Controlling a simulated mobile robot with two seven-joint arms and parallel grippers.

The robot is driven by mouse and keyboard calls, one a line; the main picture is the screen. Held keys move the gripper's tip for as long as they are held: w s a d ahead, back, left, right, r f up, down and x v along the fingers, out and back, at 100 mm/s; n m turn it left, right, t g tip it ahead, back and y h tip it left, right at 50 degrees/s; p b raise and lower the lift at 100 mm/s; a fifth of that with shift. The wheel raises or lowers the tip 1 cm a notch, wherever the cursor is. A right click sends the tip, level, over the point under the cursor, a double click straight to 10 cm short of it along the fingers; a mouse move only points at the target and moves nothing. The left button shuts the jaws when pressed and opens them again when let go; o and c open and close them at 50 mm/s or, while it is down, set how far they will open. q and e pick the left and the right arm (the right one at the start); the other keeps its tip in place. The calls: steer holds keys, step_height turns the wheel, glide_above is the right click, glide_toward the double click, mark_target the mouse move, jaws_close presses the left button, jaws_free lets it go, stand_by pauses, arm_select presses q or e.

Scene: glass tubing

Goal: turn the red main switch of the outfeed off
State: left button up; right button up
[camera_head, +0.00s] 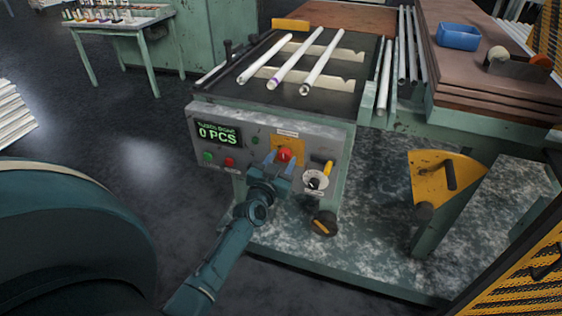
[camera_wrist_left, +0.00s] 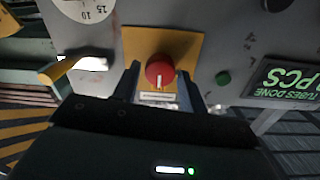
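The red main switch (camera_head: 284,155) is a round red knob on a yellow plate on the grey front panel of the outfeed. In the left wrist view the red knob (camera_wrist_left: 160,72) shows a pale line that runs upright in that picture, with a small label plate next to it. My left gripper (camera_head: 279,166) is at the panel, with one finger on each side of the knob. In the left wrist view the fingers of my left gripper (camera_wrist_left: 161,83) are apart, with visible gaps between them and the knob. The right gripper does not show.
The panel also has a display (camera_head: 217,132) reading 0 PCS, a green button (camera_head: 208,156), a small red button (camera_head: 229,162) and a dial (camera_head: 315,180) beside a yellow lever (camera_head: 328,168). Glass tubes (camera_head: 294,59) lie on top. A yellow bracket (camera_head: 440,175) stands at the right.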

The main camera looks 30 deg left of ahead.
arm_select(q)
steer(key=c, duration=0.7)
steer(key=shift+o, duration=0.2)
steer(key=n, duration=0.4)
steer(key=shift+n, duration=0.3)
steer(key=n, duration=0.3)
steer(key=shift+n, duration=0.4)
steer(key=n, duration=0.4)
steer(key=shift+f+n, duration=0.1)
steer(key=shift+n, duration=0.2)
steer(key=shift+n+b, duration=0.45)
steer(key=shift+n, duration=1.75)
